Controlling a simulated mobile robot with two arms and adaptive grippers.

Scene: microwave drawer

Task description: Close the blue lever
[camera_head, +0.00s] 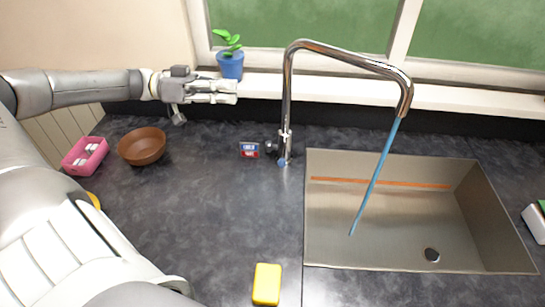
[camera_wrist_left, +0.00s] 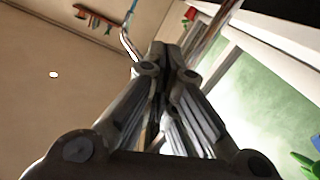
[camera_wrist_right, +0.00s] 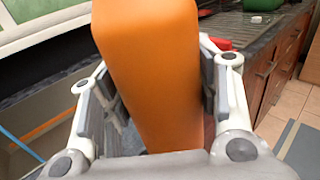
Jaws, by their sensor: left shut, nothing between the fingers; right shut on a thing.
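The chrome faucet (camera_head: 287,100) stands at the left edge of the sink, and a blue stream (camera_head: 378,170) runs from its spout into the basin. A dark knob or lever (camera_head: 270,147) sits at its base, with a small blue spot (camera_head: 283,162) below; I cannot tell how the lever is turned. My left gripper (camera_head: 236,92) is shut and empty, left of the faucet by the window sill, apart from it. It also shows in the left wrist view (camera_wrist_left: 172,50). My right gripper (camera_wrist_right: 160,85) is shut on an orange block (camera_wrist_right: 155,60), outside the head view.
A blue pot with a plant (camera_head: 230,64) stands on the sill behind my left gripper. A red and blue label (camera_head: 249,150) is beside the faucet base. A brown bowl (camera_head: 142,146), pink tray (camera_head: 86,155) and yellow sponge (camera_head: 267,284) lie on the counter. The steel sink (camera_head: 400,250) is right.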

